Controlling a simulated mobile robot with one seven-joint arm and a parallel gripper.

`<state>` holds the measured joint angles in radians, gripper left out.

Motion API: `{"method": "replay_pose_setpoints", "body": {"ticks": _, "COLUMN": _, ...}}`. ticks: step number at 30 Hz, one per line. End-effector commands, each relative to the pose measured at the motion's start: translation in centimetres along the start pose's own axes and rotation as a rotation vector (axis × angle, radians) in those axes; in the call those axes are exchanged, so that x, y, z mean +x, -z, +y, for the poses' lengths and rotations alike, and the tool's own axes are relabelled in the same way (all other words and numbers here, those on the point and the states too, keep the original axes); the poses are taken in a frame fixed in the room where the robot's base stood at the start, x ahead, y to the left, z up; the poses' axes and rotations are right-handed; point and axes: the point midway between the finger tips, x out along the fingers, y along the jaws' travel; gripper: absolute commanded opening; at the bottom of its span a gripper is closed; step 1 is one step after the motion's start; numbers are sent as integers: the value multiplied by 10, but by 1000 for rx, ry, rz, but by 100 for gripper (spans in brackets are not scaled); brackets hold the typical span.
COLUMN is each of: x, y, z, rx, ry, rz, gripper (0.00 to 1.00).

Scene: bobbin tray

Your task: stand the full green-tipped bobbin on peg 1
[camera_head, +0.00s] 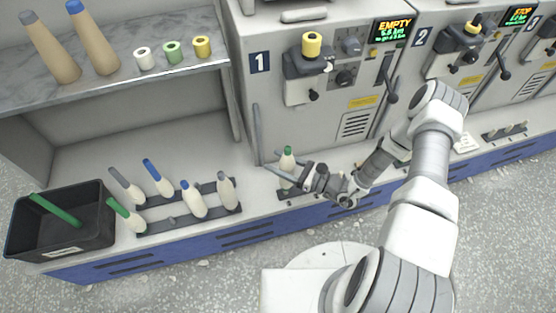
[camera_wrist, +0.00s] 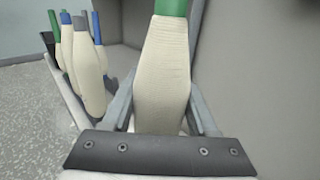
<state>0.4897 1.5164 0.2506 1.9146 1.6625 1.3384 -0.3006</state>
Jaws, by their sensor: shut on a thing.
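The full green-tipped bobbin (camera_head: 287,163) is upright, with cream yarn, in front of machine 1 (camera_head: 260,62). My gripper (camera_head: 283,170) is shut around its body from the side. In the wrist view the bobbin (camera_wrist: 162,75) stands between both fingers, its green tip cut off by the top edge. The dark peg strip (camera_head: 287,195) below machine 1 lies under the bobbin. The bobbin's foot and the peg are hidden by my gripper, so I cannot tell whether it is on the peg.
Left, a dark tray (camera_head: 158,226) holds several bobbins with grey, blue and green tips. A black bin (camera_head: 95,228) holds a green tube (camera_head: 55,210). The shelf (camera_head: 110,88) carries two large tan cones and small spools. Machine 1's display (camera_head: 393,31) reads EMPTY.

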Motion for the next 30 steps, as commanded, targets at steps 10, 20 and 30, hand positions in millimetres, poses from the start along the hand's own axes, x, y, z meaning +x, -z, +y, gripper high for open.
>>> {"method": "replay_pose_setpoints", "body": {"ticks": 10, "x": 0, "y": 24, "z": 0, "rx": 0, "ry": 1, "rz": -1, "gripper": 0}}
{"method": "replay_pose_setpoints", "body": {"ticks": 20, "x": 0, "y": 23, "z": 0, "rx": 0, "ry": 1, "rz": -1, "gripper": 0}}
{"method": "replay_pose_setpoints", "body": {"ticks": 30, "x": -1, "y": 23, "z": 0, "rx": 0, "ry": 1, "rz": -1, "gripper": 0}}
